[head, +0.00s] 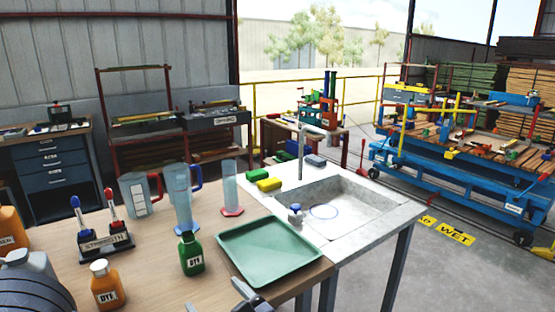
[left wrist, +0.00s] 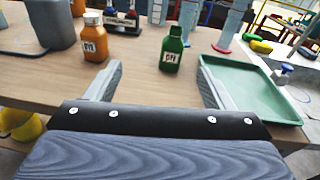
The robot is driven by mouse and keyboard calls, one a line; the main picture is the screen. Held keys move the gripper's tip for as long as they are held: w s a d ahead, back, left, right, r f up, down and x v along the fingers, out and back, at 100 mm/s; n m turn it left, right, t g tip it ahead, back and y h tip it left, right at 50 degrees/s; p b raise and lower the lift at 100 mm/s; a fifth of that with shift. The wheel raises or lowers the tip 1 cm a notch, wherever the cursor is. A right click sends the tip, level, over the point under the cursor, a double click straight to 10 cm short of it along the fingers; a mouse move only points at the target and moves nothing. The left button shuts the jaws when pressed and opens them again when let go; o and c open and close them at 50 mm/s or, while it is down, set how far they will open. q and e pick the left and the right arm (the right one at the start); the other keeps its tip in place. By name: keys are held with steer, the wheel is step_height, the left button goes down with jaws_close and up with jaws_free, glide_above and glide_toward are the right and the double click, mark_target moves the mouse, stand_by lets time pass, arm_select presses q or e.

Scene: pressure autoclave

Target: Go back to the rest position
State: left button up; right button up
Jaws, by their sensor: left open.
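My left gripper (head: 217,299) shows at the bottom edge of the head view, at the near side of the wooden table (head: 160,275). In the left wrist view my left gripper (left wrist: 157,72) has its two fingers wide apart with nothing between them. A green dye bottle (left wrist: 172,50) stands beyond the fingers, and an orange dye bottle (left wrist: 94,38) stands beyond the left finger. The green tray (left wrist: 250,90) lies to the right, close beside the right finger. My right gripper is in neither view.
On the table are the green bottle (head: 191,253), orange bottle (head: 105,285), green tray (head: 268,250), measuring jugs (head: 182,195) and a stand with blue and red handles (head: 104,242). A sink (head: 345,205) with a tap adjoins on the right.

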arm_select(q)
steer(key=s+a+f+n+g+h, duration=0.2)
steer(key=s+a+f+n+g, duration=0.25)
steer(key=s+a+n, duration=0.2)
steer(key=s+a+f+n+g+h, duration=0.2)
steer(key=s+a+f+n+g, duration=0.2)
steer(key=s+a+n+g, duration=0.25)
steer(key=s+d+n+t+h, duration=0.3)
steer(key=s+n+h, duration=0.2)
steer(key=n+h, duration=0.75)
step_height(320, 180, down, 10)
steer(key=r+n+y+b, duration=0.15)
steer(key=n+b, duration=0.25)
steer(key=b, duration=0.6)
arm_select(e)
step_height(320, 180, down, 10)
arm_select(q)
step_height(320, 180, up, 16)
steer(key=p, duration=1.6)
steer(key=shift+f+y, duration=0.25)
steer(key=shift+y, duration=0.15)
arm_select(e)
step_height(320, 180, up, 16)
arm_select(q)
steer(key=shift+w, duration=0.1)
steer(key=shift+c, duration=0.4)
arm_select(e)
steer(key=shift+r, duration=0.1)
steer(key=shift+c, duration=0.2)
